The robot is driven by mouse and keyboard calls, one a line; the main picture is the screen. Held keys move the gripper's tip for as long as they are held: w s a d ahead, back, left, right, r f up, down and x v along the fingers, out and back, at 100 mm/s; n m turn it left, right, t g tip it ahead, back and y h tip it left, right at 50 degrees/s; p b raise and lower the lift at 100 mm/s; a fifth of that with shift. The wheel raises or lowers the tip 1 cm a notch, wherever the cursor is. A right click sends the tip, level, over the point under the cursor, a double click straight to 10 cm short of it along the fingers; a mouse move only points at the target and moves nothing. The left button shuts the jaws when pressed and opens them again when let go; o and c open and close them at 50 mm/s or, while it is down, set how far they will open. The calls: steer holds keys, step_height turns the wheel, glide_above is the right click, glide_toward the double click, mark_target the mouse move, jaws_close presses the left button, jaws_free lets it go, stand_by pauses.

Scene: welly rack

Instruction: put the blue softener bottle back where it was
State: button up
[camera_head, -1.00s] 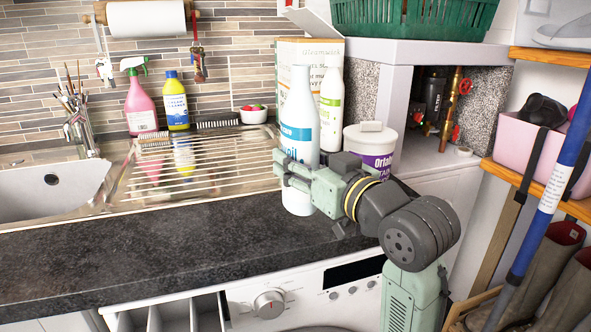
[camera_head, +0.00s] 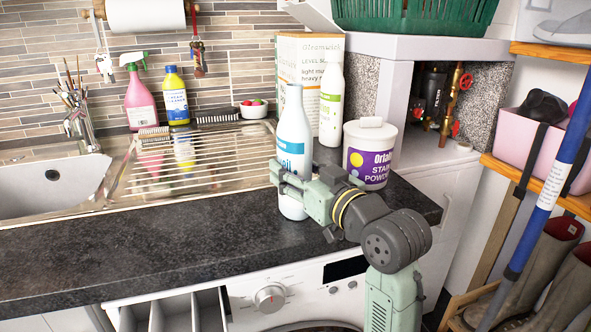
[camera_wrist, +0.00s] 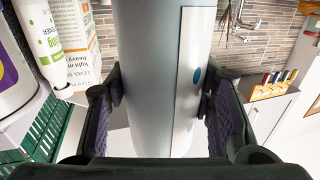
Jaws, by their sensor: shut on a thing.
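The blue softener bottle (camera_head: 291,135), white with a blue label, stands upright in my gripper (camera_head: 287,180) over the dark worktop (camera_head: 160,240). I cannot tell whether its base touches the worktop. In the wrist view the bottle (camera_wrist: 150,70) fills the space between the two fingers of my gripper (camera_wrist: 158,105), which is shut on it. The fingers and my wrist hide part of its lower body in the head view.
Behind and right stand a green-labelled white bottle (camera_head: 331,105), a carton (camera_head: 300,65) and a stain powder tub (camera_head: 368,155). The steel drainer (camera_head: 200,165) lies to the left. The worktop in front of the drainer is clear. A green basket (camera_head: 415,15) sits above on a shelf.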

steer(key=o, duration=1.5)
steer(key=shift+c, duration=0.2)
steer(key=shift+r, duration=0.15)
steer(key=b+v, duration=0.1)
steer(key=v, duration=1.1)
steer(key=shift+b, duration=0.3)
